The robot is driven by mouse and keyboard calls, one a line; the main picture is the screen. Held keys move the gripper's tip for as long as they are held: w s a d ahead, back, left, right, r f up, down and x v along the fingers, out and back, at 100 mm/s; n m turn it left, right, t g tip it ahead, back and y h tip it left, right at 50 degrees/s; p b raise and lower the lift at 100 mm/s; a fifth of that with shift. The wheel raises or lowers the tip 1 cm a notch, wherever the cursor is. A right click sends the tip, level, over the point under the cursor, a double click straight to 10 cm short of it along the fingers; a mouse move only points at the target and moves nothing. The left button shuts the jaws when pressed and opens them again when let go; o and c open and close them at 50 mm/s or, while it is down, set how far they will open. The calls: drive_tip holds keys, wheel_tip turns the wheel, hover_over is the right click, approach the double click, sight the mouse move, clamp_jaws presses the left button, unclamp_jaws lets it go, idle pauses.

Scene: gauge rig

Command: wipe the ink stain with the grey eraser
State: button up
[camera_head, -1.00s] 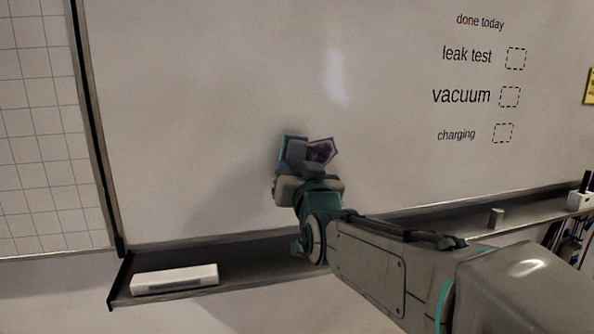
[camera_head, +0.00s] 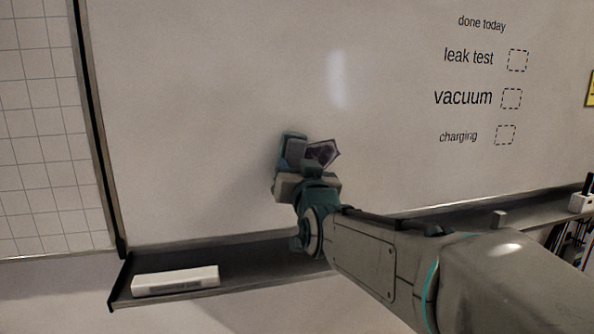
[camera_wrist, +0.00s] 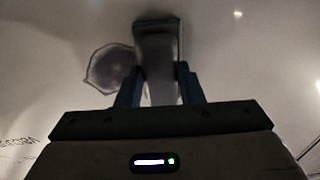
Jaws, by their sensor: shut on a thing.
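The ink stain is a purple-grey, dark-edged patch (camera_head: 322,153) on the whiteboard (camera_head: 220,90), just right of my gripper's tip in the head view. In the wrist view the stain (camera_wrist: 110,70) shows as a rounded blotch left of the held block. My gripper (camera_head: 297,162) is shut on the grey eraser (camera_wrist: 158,62), which stands out between the two teal fingers (camera_wrist: 160,84) toward the board. The eraser lies beside the stain in both views. I cannot tell whether its far end touches the board. My gripper hides part of the stain's lower edge in the head view.
A dark tray (camera_head: 240,257) runs below the board, with a white box-like block (camera_head: 176,280) at its left and a small grey block (camera_head: 498,219) at right. Printed words with dashed boxes (camera_head: 511,98) stand at upper right.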

drive_tip(key=shift+w+d+b, duration=0.25)
drive_tip(key=shift+d+b, duration=0.35)
drive_tip(key=shift+d, duration=0.3)
drive_tip(key=shift+w+d+b, duration=0.25)
drive_tip(key=shift+d+b, duration=0.3)
drive_tip(key=shift+d, duration=0.35)
drive_tip(key=shift+w+d+r+p, duration=0.1)
drive_tip(key=shift+w+d+p, duration=0.15)
drive_tip(key=shift+d, duration=0.4)
drive_tip(key=shift+w+d+r+p, duration=0.1)
drive_tip(key=shift+w+d+p, duration=0.15)
drive_tip(key=shift+d, duration=0.4)
drive_tip(key=shift+w+d+f+p, duration=0.15)
drive_tip(key=shift+d+p, duration=0.25)
drive_tip(key=shift+d, duration=0.4)
drive_tip(key=shift+w+d+p, duration=0.3)
drive_tip(key=shift+d+p, duration=0.05)
drive_tip(key=shift+d, duration=0.4)
drive_tip(key=shift+w+d+f+p, duration=0.15)
drive_tip(key=shift+d+p, duration=0.25)
drive_tip(key=shift+d, duration=0.4)
drive_tip(key=shift+w, duration=0.1)
drive_tip(key=shift+r, duration=0.1)
